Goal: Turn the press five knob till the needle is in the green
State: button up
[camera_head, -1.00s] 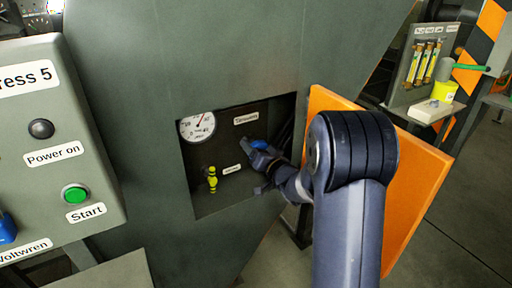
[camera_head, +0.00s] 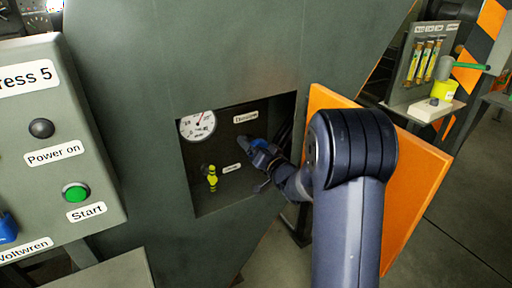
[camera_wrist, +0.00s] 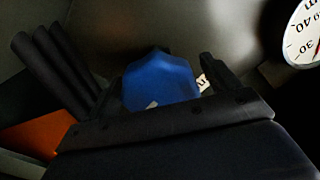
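The blue knob (camera_wrist: 160,82) sits between the two dark fingers of my gripper (camera_wrist: 165,88) in the wrist view, and the fingers appear shut on it. In the head view my gripper (camera_head: 257,148) reaches into the open recess from the right and largely hides the knob. The round white gauge (camera_head: 198,125) is at the recess's upper left, and its red needle points up and slightly right. Part of the gauge face (camera_wrist: 306,40) shows at the wrist view's right edge. I cannot make out a green band in either view.
A yellow valve handle (camera_head: 212,178) is below the gauge. The open orange door (camera_head: 415,190) stands right of the recess, behind my arm. The Press 5 panel (camera_head: 95,130) with its green start button (camera_head: 76,193) is at left. A tool shelf (camera_head: 425,110) is farther right.

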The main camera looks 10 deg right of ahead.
jog(key=shift+s, duration=0.1)
jog(key=b+v, duration=0.1)
jog(key=v, duration=0.9)
jog(key=shift+s+d, duration=0.15)
jog(key=shift+s, duration=0.15)
dwell(0.6)
jog(key=w+a+n+b, duration=0.1)
jog(key=w+n, duration=0.2)
jog(key=w+a+n+b, duration=0.1)
jog(key=w+n, duration=0.2)
jog(key=w+a+n+b, duration=0.1)
jog(key=w+n, duration=0.2)
jog(key=shift+w+a+b, duration=0.15)
jog(key=shift+w+b, duration=0.2)
jog(key=shift+w, duration=0.05)
dwell(0.4)
